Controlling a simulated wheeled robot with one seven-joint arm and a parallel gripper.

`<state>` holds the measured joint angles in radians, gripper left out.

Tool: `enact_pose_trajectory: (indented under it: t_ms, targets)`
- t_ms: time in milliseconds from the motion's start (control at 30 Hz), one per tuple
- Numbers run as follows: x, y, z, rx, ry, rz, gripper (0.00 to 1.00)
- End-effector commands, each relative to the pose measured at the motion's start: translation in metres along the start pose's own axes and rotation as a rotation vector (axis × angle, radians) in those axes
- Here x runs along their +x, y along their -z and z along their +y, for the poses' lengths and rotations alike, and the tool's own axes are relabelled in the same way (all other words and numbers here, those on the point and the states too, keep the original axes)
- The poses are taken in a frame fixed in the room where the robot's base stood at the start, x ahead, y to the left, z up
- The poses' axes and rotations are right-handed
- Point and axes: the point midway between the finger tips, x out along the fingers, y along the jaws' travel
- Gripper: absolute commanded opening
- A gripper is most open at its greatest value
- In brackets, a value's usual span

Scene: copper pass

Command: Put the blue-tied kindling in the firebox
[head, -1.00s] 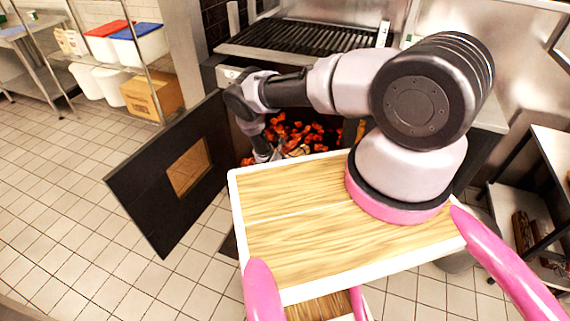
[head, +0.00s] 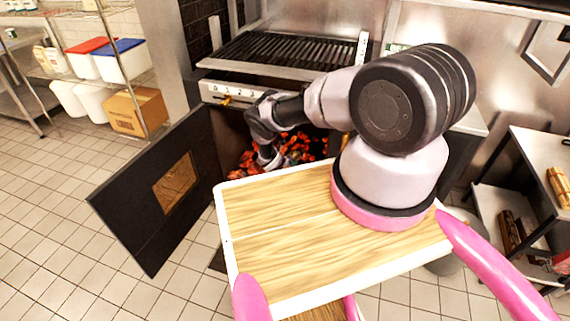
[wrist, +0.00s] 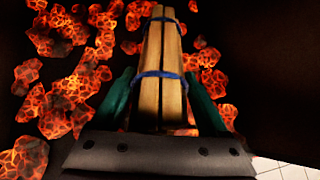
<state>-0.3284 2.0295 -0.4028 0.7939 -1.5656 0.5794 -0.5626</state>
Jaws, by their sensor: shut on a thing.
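The blue-tied kindling (wrist: 160,70) is a bundle of pale sticks with two blue ties, upright in the wrist view. My gripper (wrist: 160,95) is shut on it, with a green finger on each side. Glowing embers lie around and beyond the bundle; I cannot tell whether it touches them. In the head view my gripper (head: 268,157) reaches into the open firebox (head: 235,140), under the grill; the kindling is mostly hidden there. The firebox door (head: 160,190) stands open to the left.
The grill (head: 290,48) is above the firebox, with a knob panel (head: 225,90) on its front. A shelf unit (head: 545,150) at the right holds other wood bundles (head: 558,187). A cardboard box (head: 138,112) and bins stand at the left. Tiled floor at left is clear.

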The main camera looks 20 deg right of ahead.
Motion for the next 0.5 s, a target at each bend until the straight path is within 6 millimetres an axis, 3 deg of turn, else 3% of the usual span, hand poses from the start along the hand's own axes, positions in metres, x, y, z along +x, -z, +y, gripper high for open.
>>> enact_pose_trajectory:
  t_ms: [433, 467, 500]
  targets:
    - [0.0062, -0.0036, -0.0002, 0.000, 0.000, 0.000, 0.02]
    - [0.0061, -0.0036, -0.0002, 0.000, 0.000, 0.000, 0.81]
    - [0.0061, -0.0036, -0.0002, 0.000, 0.000, 0.000, 0.96]
